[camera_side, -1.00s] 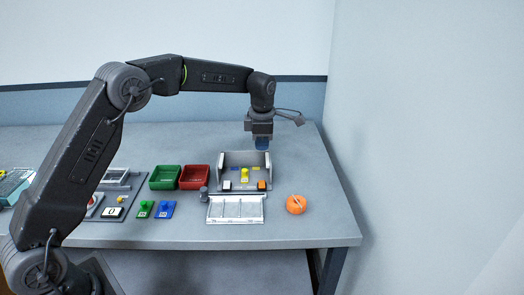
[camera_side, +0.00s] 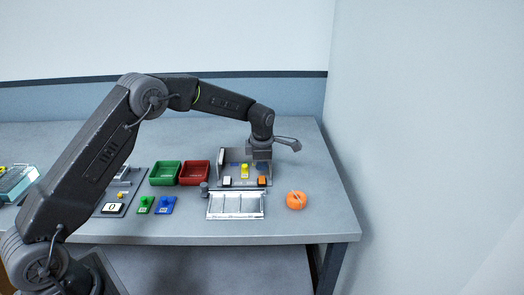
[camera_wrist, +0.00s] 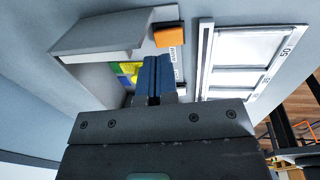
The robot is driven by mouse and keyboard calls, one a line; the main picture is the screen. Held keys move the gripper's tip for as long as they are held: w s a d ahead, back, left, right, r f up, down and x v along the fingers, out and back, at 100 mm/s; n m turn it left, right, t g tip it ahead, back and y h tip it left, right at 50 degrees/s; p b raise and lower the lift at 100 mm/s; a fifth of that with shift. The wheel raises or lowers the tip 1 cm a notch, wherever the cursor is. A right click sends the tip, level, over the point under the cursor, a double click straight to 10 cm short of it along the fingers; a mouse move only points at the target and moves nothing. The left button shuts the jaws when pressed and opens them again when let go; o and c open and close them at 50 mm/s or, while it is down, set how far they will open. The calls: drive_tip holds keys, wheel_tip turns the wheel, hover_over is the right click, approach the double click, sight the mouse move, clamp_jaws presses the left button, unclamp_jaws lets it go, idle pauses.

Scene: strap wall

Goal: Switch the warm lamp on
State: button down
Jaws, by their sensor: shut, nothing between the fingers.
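A small grey open-fronted box (camera_side: 222,163) stands on the table, with a white block (camera_side: 227,182) and an orange block (camera_side: 262,181) at its front and a yellow piece (camera_side: 245,170) between and behind them. The orange block also shows in the wrist view (camera_wrist: 169,36), with a printed label beside it. My gripper (camera_wrist: 153,80) is shut and empty, its blue fingers over the box interior near the yellow piece and the orange block. In the side view the fingertips are hard to make out. I cannot tell whether they touch anything. No lamp is clearly identifiable.
A white framed panel (camera_side: 235,206) lies in front of the box, with a grey knob (camera_side: 204,190) at its left. An orange round object (camera_side: 297,200) sits to the right. Green (camera_side: 164,173) and red (camera_side: 194,173) bins stand left. The table's right side is mostly clear.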

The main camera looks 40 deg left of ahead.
sight(262, 181)
drive_tip(key=shift+w+a+f, duration=0.1)
drive_tip(key=shift+w+f, duration=0.05)
drive_tip(key=shift+f, duration=0.8)
drive_tip(key=shift+w+a+f, duration=0.1)
drive_tip(key=shift+f, duration=0.8)
drive_tip(key=shift+w+a+f+g, duration=0.1)
drive_tip(key=shift+a+f+g, duration=0.05)
drive_tip(key=shift+f+g, duration=0.15)
drive_tip(key=shift+f+h, duration=0.1)
drive_tip(key=shift+h, duration=0.2)
drive_tip(key=shift+s+d, duration=0.65)
drive_tip(key=shift+s, duration=0.05)
wheel_tip(262, 181, up, 14)
drive_tip(key=shift+s+d+r, duration=0.2)
drive_tip(key=shift+s+d, duration=0.1)
drive_tip(key=shift+d, duration=0.05)
